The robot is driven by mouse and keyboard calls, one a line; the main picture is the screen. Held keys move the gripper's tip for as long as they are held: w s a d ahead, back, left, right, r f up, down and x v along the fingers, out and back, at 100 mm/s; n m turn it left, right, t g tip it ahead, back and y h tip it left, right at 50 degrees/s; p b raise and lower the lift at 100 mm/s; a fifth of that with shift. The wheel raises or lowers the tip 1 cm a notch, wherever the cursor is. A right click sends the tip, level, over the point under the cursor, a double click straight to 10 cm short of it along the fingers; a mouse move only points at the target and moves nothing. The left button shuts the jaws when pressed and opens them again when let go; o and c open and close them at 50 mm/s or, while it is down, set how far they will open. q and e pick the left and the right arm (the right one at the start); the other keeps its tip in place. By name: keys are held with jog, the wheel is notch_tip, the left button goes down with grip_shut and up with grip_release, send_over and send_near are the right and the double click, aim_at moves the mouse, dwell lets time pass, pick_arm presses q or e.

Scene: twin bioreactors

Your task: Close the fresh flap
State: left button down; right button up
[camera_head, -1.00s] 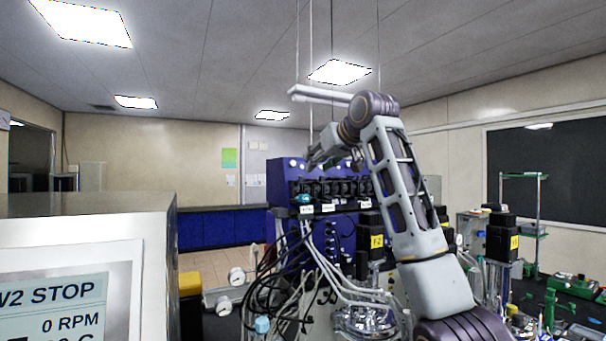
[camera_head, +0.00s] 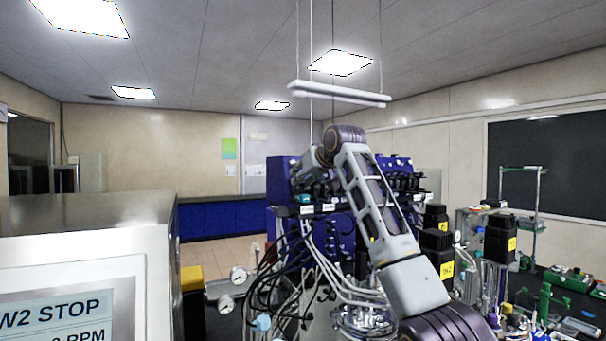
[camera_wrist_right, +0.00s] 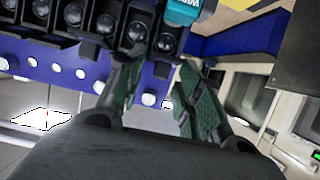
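A teal flap (camera_head: 306,199) with white lettering sits at the left end of a row of black pump heads (camera_head: 398,177) on the blue pump tower (camera_head: 282,178). In the right wrist view the teal flap (camera_wrist_right: 184,11) shows at the top edge, cut off by the frame. I cannot tell whether it is the fresh flap, or how far open it is. My right gripper (camera_wrist_right: 160,75) has its two green-padded fingers apart, with nothing between them. It is close to the blue tower, below the teal flap in that picture. In the head view my right arm mostly hides this gripper. My left gripper is not in view.
Pale tubes and black cables (camera_head: 290,265) hang below the tower. Black motors (camera_head: 437,240) with yellow labels stand to its right. A large grey cabinet with a display (camera_head: 55,315) fills the lower left. A white rail (camera_head: 340,93) hangs above my arm.

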dwell(0.3)
jog(key=c, duration=0.7)
jog(key=shift+f, duration=0.1)
jog(key=t+b, duration=0.1)
jog(key=b, duration=0.2)
jog(key=f+t+y+b, duration=0.1)
jog(key=t+b, duration=0.1)
jog(key=shift+s+d+f+y+b, duration=0.1)
jog(key=shift+s+y+b, duration=0.05)
jog(key=shift+y+b, duration=0.2)
jog(key=shift+s+f+t+y+b, duration=0.1)
jog(key=shift+f+t+y+b, duration=0.25)
jog(key=shift+t+b, duration=0.75)
jog(key=shift+f+t+b, duration=0.1)
jog(key=shift+t+b, duration=0.5)
jog(key=shift+y, duration=0.3)
